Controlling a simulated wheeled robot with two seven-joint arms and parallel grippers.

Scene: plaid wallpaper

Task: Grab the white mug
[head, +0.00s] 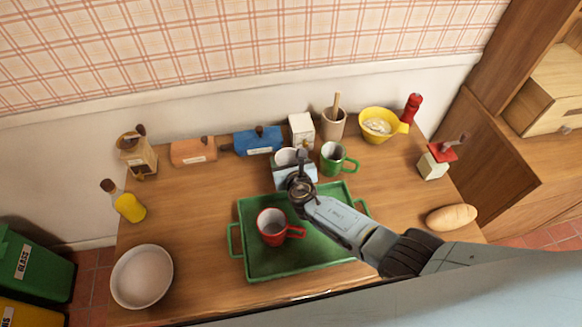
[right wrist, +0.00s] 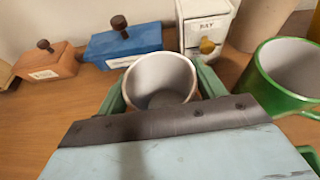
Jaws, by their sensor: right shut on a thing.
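The white mug (head: 286,156) stands behind the green tray, partly hidden by my right gripper (head: 296,170). The right arm reaches in from the lower right over the tray. In the right wrist view the mug (right wrist: 160,78) sits upright between the green fingers (right wrist: 160,95), which are shut on it. Its lower part is hidden by the gripper body, and I cannot tell whether it touches the table. My left gripper is not in view.
A green mug (head: 334,159) stands close on the right. A red mug (head: 271,228) is in the green tray (head: 315,262). A white box (head: 301,130), a blue box (head: 258,142) and an orange box (head: 194,151) line the back. A white bowl (head: 142,277) is front left.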

